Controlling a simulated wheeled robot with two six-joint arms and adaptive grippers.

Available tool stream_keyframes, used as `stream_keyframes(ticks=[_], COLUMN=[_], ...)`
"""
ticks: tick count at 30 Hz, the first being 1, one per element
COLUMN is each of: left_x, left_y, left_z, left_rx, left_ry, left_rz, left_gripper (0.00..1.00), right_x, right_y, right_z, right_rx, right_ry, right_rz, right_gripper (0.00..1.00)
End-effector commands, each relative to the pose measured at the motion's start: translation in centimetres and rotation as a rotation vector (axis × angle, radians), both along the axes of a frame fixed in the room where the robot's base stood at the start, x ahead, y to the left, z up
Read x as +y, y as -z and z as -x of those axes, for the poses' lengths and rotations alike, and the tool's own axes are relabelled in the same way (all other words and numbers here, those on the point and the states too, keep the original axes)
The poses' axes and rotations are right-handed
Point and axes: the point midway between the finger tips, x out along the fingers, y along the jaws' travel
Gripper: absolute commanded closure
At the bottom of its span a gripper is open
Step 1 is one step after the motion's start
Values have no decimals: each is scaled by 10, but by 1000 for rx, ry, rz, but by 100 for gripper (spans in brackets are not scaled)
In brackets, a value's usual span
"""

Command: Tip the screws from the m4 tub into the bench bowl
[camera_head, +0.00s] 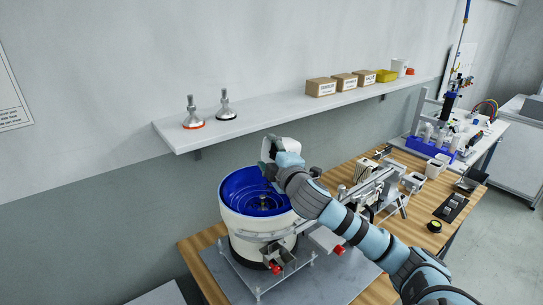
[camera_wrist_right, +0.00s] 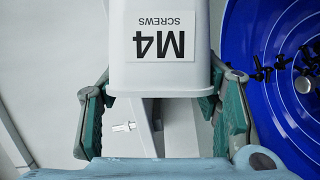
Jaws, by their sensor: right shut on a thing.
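The white m4 tub (camera_wrist_right: 160,70), labelled "M4 SCREWS", is between the fingers of my right gripper (camera_wrist_right: 163,90), which is shut on it. In the head view the tub (camera_head: 288,146) and my right gripper (camera_head: 272,158) are above the back right rim of the bench bowl. Whether the tub is tilted, and what is inside it, I cannot tell. The bench bowl (camera_head: 236,190) is blue inside and cream outside. In the wrist view its blue inside (camera_wrist_right: 248,30) holds several dark screws (camera_wrist_right: 262,72). My left gripper is not in view.
The bowl stands on a grey plate (camera_head: 232,273) on the wooden bench (camera_head: 205,240). A metal rail mechanism (camera_head: 375,188) is to its right. A wall shelf (camera_head: 270,116) above holds boxes and two levelling feet. Small white tubs (camera_head: 435,168) stand farther right.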

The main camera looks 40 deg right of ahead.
Motion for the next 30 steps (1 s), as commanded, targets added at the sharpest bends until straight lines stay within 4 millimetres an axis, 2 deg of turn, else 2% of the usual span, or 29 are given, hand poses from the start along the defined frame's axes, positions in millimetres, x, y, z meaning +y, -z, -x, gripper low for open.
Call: stream_keyframes(ticks=[15, 30], left_x=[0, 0], left_y=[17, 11], left_z=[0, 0], left_rx=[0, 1], left_ry=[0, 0], left_rz=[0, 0], left_gripper=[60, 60], right_x=[5, 21], right_y=[3, 5], right_z=[0, -2], right_rx=[13, 65], right_ry=[-1, -2], right_rz=[140, 603], right_gripper=[76, 76])
